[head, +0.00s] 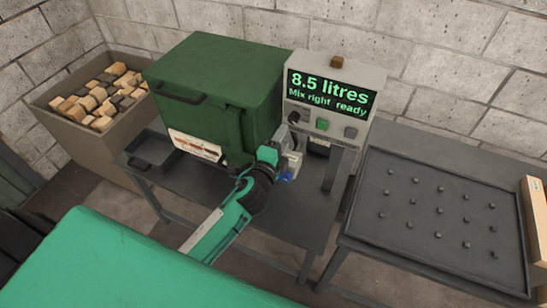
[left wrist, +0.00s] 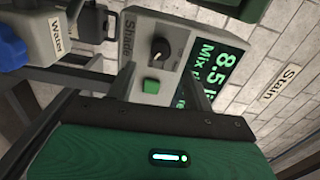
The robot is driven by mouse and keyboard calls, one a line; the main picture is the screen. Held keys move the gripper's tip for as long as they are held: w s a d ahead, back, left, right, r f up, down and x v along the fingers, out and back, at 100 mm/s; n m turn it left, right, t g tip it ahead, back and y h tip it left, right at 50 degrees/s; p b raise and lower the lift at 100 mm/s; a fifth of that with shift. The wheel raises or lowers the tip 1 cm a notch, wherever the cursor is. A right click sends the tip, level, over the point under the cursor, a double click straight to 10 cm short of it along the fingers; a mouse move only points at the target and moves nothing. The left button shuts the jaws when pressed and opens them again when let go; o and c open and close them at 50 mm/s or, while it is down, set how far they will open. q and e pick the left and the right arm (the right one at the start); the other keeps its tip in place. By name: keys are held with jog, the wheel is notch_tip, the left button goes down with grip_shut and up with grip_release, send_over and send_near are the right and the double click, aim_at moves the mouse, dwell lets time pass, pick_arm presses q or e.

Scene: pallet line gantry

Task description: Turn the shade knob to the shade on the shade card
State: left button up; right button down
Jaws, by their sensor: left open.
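The shade knob (left wrist: 160,50) is a round black knob on a light grey control panel (left wrist: 140,35), beside the word "Shade" in the left wrist view. A pale mark shows on it, but its exact setting is too small to read. In the head view the knob (head: 293,117) sits at the panel's lower left. My left gripper (head: 283,150) is open and empty, just in front of and below the panel. In the left wrist view its fingers (left wrist: 156,80) point at the panel, apart from the knob. A white card with brown marks (head: 195,146) is on the green machine; I cannot tell its shade.
A green button (head: 322,124) and a grey button (head: 351,132) sit beside the knob. The display (head: 328,93) reads "8.5 litres, Mix right ready". The green machine (head: 215,85) stands close left. A container labelled "Water" (left wrist: 42,35) is near my gripper. A pegged table (head: 430,240) is at right.

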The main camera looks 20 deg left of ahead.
pick_arm(q)
jog(key=s+b, duration=0.1)
jog(key=s, duration=0.5)
jog(key=shift+s, duration=0.15)
jog(key=shift+a, duration=0.1)
